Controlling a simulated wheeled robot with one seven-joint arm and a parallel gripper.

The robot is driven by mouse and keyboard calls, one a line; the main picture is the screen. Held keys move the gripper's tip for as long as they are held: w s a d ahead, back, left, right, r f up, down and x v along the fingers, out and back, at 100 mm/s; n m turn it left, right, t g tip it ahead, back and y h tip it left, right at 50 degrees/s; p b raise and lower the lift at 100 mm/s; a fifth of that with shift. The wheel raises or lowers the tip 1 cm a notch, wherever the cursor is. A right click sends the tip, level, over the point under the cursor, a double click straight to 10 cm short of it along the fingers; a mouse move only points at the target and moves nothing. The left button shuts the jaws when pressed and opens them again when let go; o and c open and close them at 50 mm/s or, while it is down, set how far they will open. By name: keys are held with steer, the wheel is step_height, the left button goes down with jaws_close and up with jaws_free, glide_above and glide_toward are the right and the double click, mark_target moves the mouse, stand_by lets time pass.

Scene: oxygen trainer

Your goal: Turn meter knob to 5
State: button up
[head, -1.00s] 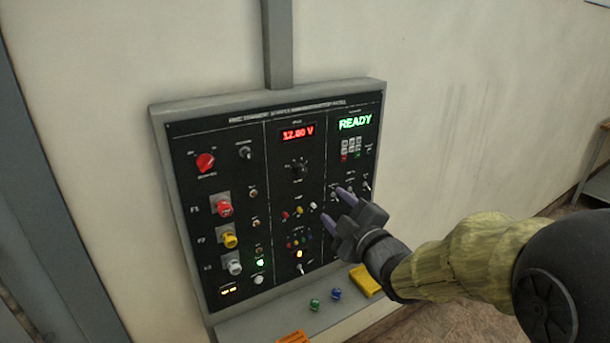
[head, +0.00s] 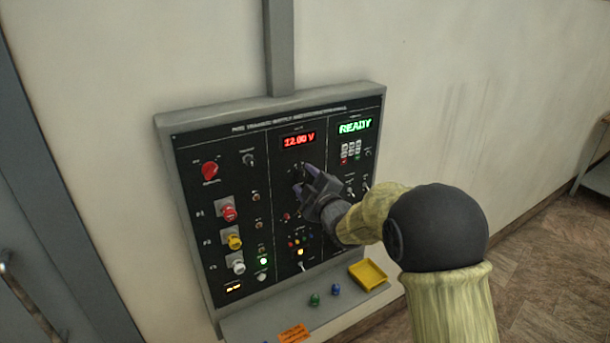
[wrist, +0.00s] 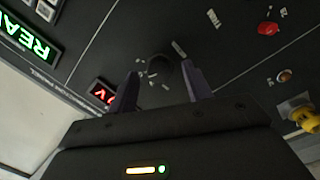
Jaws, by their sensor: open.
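The meter knob is a black rotary knob (wrist: 160,72) on the black panel, under the red display (head: 298,140) that reads 12.00 V. In the wrist view it lies between and just beyond my two fingertips, with small white marks around it. My gripper (head: 303,178) is open in front of the knob. It also shows in the wrist view (wrist: 157,82) with a finger on either side of the knob. I cannot tell whether the fingers touch it. In the head view the gripper mostly hides the knob, and the pointer's setting is not readable.
A red rotary knob (head: 210,170) and red, yellow and white plug-like buttons are on the panel's left. A green READY display (head: 355,126) and keypad are on its right. The shelf below holds a yellow tray (head: 368,274), a green knob (head: 315,299) and a blue knob (head: 335,289).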

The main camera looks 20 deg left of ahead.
steer(key=shift+w+a, duration=0.25)
steer(key=c, duration=1)
